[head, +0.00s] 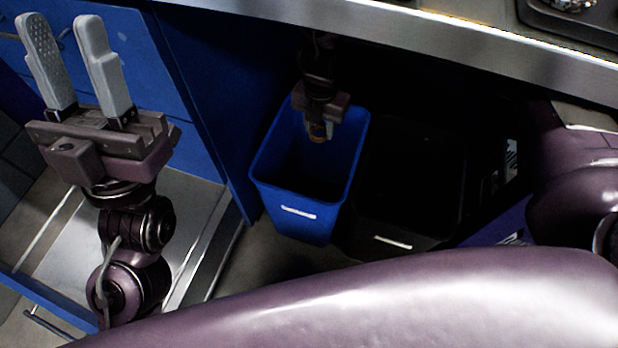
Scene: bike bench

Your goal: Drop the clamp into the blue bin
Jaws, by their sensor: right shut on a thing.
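The blue bin (300,217) stands open on the floor under the bench, with a white label on its front. My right gripper (320,118) points down over the back part of the bin's opening, in shadow. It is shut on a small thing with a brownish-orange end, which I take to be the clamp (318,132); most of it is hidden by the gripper. My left gripper (64,52) is at the far left, pointing up, with its two grey fingers apart and nothing between them.
A black bin (410,195) stands right beside the blue bin. A blue cabinet side (205,95) is to the left, with an open drawer (75,240) below my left gripper. The bench's metal edge (430,35) runs above the bins.

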